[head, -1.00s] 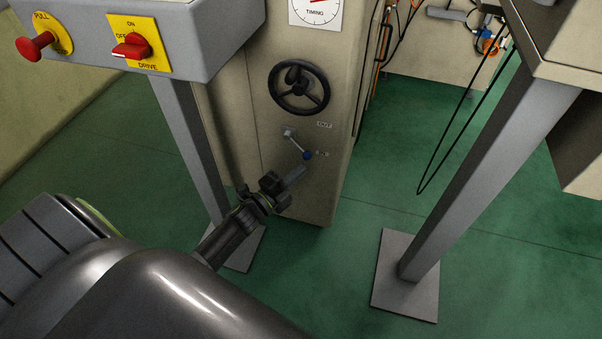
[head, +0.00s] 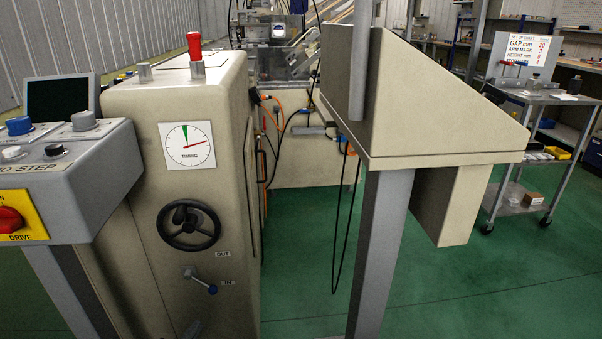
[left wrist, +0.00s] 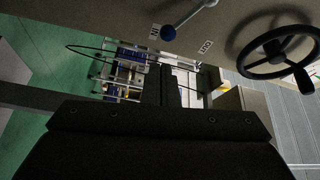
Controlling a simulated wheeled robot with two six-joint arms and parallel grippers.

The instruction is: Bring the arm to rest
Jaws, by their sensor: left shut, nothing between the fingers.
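The rest of my left arm is out of the head view. My right gripper is in neither view.
A black handwheel (head: 188,226) projects above the lever, below the timing dial (head: 186,145). A control box (head: 66,175) stands at left. A beige hopper-like housing (head: 440,100) on a grey leg stands at right. Green floor (head: 300,285) is open between. A cart (head: 545,140) stands far right.

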